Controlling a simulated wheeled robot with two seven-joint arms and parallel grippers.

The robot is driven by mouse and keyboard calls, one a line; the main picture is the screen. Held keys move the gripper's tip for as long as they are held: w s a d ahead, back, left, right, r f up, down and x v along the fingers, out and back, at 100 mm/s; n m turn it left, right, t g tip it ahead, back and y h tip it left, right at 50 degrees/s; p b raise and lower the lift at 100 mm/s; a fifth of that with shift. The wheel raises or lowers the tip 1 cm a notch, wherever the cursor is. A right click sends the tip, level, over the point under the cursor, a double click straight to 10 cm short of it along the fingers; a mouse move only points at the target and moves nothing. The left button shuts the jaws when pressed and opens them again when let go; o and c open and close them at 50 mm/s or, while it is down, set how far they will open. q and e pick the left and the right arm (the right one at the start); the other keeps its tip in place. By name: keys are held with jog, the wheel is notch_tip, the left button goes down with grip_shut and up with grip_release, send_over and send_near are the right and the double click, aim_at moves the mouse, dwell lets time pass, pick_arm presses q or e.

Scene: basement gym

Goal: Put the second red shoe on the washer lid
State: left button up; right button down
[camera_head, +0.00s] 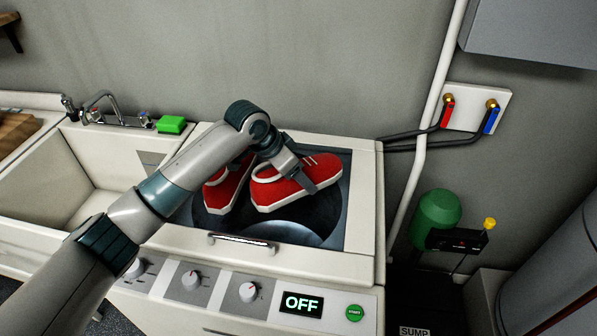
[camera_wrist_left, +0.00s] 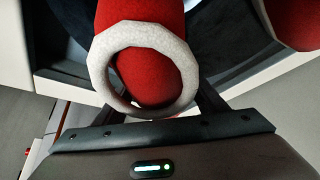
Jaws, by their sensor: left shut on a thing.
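One red shoe (camera_head: 296,185) with a white sole and white collar is at the washer lid (camera_head: 322,228), toe to the right. My left gripper (camera_head: 306,180) is shut on this shoe from above. The shoe also fills the middle of the left wrist view (camera_wrist_left: 148,75), between the fingers. The other red shoe (camera_head: 224,190) is on the lid to its left, partly hidden by my left arm. A red piece, likely this other shoe (camera_wrist_left: 292,22), shows at the top right in the left wrist view. I cannot tell if the held shoe touches the lid.
A sink (camera_head: 95,170) with a faucet and a green sponge (camera_head: 171,125) is left of the washer. The front panel has knobs, an OFF display (camera_head: 301,304) and a green button (camera_head: 355,312). Hoses and a pipe (camera_head: 420,150) are to the right. The lid's front right is clear.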

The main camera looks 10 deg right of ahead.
pick_arm(q)
jog(key=o, duration=1.3)
jog(key=shift+c, duration=0.2)
jog(key=b+v, duration=0.2)
jog(key=v, duration=1)
jog(key=shift+b, duration=0.4)
